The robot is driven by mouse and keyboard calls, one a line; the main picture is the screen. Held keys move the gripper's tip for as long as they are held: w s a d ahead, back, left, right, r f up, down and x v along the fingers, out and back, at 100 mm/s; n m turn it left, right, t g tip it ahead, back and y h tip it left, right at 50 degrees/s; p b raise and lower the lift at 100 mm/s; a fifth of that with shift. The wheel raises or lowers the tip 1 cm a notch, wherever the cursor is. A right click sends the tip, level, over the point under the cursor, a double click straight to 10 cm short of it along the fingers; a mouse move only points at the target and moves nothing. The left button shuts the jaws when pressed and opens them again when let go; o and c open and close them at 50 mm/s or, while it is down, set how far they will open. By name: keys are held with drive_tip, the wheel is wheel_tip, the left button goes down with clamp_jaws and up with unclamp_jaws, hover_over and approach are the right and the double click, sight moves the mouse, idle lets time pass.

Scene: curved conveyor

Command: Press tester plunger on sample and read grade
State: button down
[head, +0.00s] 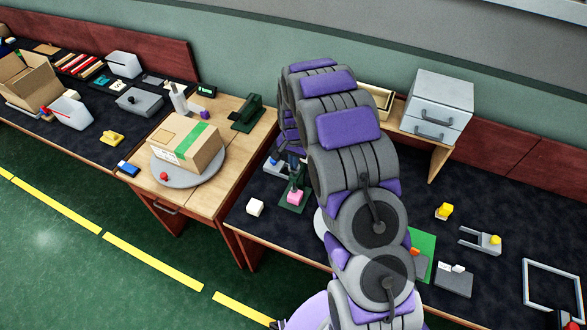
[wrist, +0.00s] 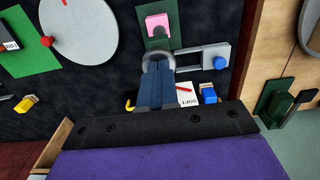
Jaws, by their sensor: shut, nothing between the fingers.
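A pink sample block (head: 295,197) sits on a small dark green plate (head: 290,208); the block also shows in the wrist view (wrist: 158,22). A grey tester arm (wrist: 195,57) with a blue knob (wrist: 220,62) reaches across beside the plate. My gripper (wrist: 158,70) is shut and empty, its blue-grey fingers over the round grey end of that arm. The fingers hide the plunger, so I cannot tell whether they touch it or whether it meets the sample. A white card (wrist: 187,96) reads "SOFT" with a red needle on it, partly hidden by my gripper.
A cardboard box (head: 188,143) sits on a turntable to the left. A dark green press (head: 247,113) stands behind.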

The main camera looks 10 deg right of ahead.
drive_tip(key=shift+f, duration=1.45)
idle(0.4)
drive_tip(key=shift+r+p, duration=0.8)
drive_tip(key=shift+r, duration=3.7)
